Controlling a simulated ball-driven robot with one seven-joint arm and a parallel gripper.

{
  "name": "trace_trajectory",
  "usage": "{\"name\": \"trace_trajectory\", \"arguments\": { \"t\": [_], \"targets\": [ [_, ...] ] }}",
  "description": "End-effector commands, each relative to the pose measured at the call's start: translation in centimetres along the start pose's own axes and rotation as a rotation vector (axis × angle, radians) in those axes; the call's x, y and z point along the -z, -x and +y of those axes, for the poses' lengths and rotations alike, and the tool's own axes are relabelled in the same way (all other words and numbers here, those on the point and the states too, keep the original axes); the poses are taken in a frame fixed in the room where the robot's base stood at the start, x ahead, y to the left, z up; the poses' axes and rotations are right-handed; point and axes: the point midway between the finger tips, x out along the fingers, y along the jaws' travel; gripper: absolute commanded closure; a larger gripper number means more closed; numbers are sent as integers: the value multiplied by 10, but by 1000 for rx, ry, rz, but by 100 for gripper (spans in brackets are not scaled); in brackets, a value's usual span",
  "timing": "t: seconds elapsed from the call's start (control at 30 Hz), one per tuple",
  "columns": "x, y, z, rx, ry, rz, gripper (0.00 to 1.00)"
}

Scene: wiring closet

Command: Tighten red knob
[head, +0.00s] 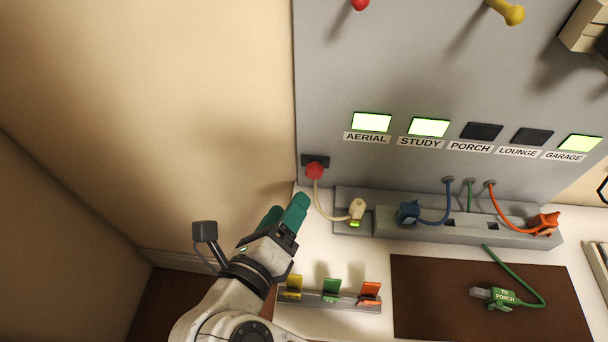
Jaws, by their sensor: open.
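A red knob (314,171) sits on a black mount at the lower left of the grey panel. A cream cable runs down from it to a cream plug in the grey strip. My gripper (283,214) has teal fingers and is below and left of this knob, apart from it. It is open, and nothing shows between its fingers.
The cream plug (357,209), blue plug (409,211) and orange plug (543,224) sit along the strip (385,228). A green plug (501,297) lies on the brown mat. The left wall area is clear.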

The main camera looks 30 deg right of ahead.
Motion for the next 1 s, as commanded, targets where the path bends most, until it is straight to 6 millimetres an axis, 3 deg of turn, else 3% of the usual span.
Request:
{"name": "trace_trajectory", "arguments": {
  "t": [0.1, 0.23, 0.7, 1.0],
  "targets": [
    [5, 10, 1, -1, 33, 38, 40],
    [6, 4, 0, 1, 42, 51, 40],
    [10, -74, 0, 0, 42, 50, 40],
    [11, -96, 1, -2, 40, 47, 40]
  ]
}}
